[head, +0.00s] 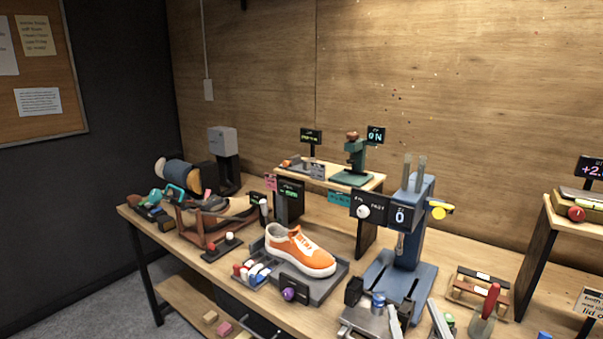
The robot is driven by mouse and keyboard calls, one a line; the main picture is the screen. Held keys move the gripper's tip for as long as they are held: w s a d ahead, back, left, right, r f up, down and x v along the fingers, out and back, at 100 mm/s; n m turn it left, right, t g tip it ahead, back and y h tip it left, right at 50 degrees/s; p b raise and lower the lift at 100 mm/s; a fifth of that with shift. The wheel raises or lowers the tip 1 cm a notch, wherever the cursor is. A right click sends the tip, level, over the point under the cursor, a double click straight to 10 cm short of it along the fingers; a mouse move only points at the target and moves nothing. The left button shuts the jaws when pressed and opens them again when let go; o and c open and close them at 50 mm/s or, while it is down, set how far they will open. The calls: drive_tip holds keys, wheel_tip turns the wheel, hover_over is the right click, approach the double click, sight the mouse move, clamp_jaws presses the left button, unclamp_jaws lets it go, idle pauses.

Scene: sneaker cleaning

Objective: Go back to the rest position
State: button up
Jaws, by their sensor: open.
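An orange sneaker (300,251) with a white sole rests on a dark grey tray (328,287) on the wooden workbench (345,241). Nothing is seen touching the sneaker. A blue press-like machine (413,225) with a display reading 0 stands upright to the right of the sneaker.
A raised shelf (368,184) bears a small green machine (356,160). Coloured blocks (252,272) lie left of the tray. A rack (480,290) and a red-handled tool (487,309) are at the right. A dark grey wall and wooden panels bound the bench.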

drive_tip(key=s+f+g, duration=0.1)
drive_tip(key=s+f, duration=0.2)
drive_tip(key=s, duration=1)
drive_tip(key=s+f+m+g, duration=0.1)
drive_tip(key=s+f, duration=0.3)
drive_tip(key=s, duration=0.9)
drive_tip(key=s+f+m+g+y, duration=0.1)
drive_tip(key=s+f+g, duration=0.1)
drive_tip(key=s, duration=1.1)
drive_tip(key=shift+s+d+f, duration=0.15)
drive_tip(key=shift+d+f, duration=0.05)
drive_tip(key=shift+f, duration=0.55)
